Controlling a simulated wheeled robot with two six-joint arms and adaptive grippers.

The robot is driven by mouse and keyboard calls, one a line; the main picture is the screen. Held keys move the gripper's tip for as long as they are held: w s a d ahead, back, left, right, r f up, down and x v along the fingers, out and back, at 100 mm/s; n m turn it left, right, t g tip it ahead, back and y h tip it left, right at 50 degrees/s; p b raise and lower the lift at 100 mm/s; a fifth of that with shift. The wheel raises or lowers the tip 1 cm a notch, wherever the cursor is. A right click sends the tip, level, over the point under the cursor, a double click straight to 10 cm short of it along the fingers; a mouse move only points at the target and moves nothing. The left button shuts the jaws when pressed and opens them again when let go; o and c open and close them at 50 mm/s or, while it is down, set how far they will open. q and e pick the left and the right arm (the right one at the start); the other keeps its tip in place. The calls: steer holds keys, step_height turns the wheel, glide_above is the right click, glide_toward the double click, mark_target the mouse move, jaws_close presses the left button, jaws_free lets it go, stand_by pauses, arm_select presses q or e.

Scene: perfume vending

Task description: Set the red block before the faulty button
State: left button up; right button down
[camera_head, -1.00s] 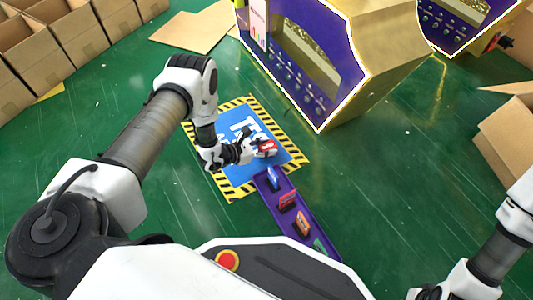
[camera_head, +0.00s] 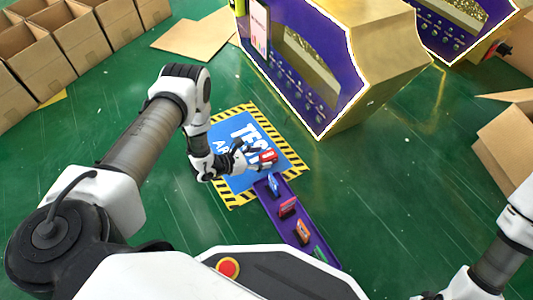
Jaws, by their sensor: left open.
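A red block (camera_head: 268,156) with a pale mark is on the blue test-area mat (camera_head: 236,180), near its right side. My left gripper (camera_head: 254,157) is open, just left of the block with its fingertips close to it. I cannot tell whether they touch it. The vending machine's purple front (camera_head: 300,75) carries rows of small buttons (camera_head: 290,71). Which button is faulty cannot be told at this size. My right arm shows at the lower right, but its gripper is outside the picture.
A purple tray (camera_head: 283,228) runs from the mat toward me and holds blue, red, orange and green items. A second machine (camera_head: 462,28) stands at the back right. Cardboard boxes (camera_head: 45,65) line the left, with another (camera_head: 505,135) at right.

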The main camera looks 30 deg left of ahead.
arm_select(q)
steer(key=p+v, duration=0.3)
steer(key=v, duration=0.5)
steer(key=shift+a+r, duration=0.1)
steer(key=shift+r, duration=0.1)
steer(key=shift+s+a+p, duration=0.15)
steer(key=shift+s+p, duration=0.2)
steer(key=shift+s, duration=0.1)
arm_select(e)
steer(key=r, duration=0.1)
steer(key=s+r, duration=0.1)
steer(key=r, duration=0.3)
steer(key=shift+s, duration=0.3)
